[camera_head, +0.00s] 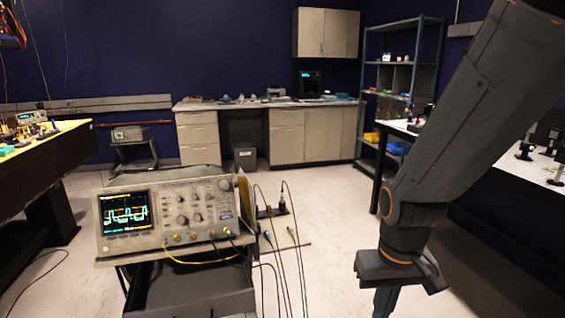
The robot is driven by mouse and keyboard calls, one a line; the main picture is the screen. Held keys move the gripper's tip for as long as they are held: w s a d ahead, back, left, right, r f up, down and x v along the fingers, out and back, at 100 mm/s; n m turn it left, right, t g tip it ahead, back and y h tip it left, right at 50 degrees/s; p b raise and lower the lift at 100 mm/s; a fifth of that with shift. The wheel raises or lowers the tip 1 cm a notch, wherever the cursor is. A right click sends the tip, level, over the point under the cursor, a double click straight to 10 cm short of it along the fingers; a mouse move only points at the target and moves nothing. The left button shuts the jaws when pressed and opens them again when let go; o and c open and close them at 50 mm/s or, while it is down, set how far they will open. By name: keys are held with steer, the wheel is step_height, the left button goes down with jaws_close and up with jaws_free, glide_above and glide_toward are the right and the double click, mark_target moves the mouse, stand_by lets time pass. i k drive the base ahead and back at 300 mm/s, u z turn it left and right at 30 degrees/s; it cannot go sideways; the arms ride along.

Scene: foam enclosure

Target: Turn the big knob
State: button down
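An oscilloscope (165,212) with a lit screen (126,212) stands on a cart at the lower left, its front panel facing me. Several knobs show on its panel. The one that looks largest, the big knob (224,184), is at the upper right of the panel. Smaller knobs (182,220) lie lower and to the left. My gripper (385,302) points down at the lower right, well apart from the oscilloscope and its knobs. Its tips are cut off by the bottom edge, so its opening is hidden.
Cables (278,250) hang from the oscilloscope's right side, between it and my gripper; a yellow lead (200,262) loops below its panel. A dark-edged workbench (40,165) stands at left, another table (480,155) at right. The floor (335,215) behind is mostly clear.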

mark_target(224, 185)
steer(key=z, duration=1.5)
steer(key=k, duration=0.9)
steer(key=u, duration=1.4)
steer(key=i, duration=0.5)
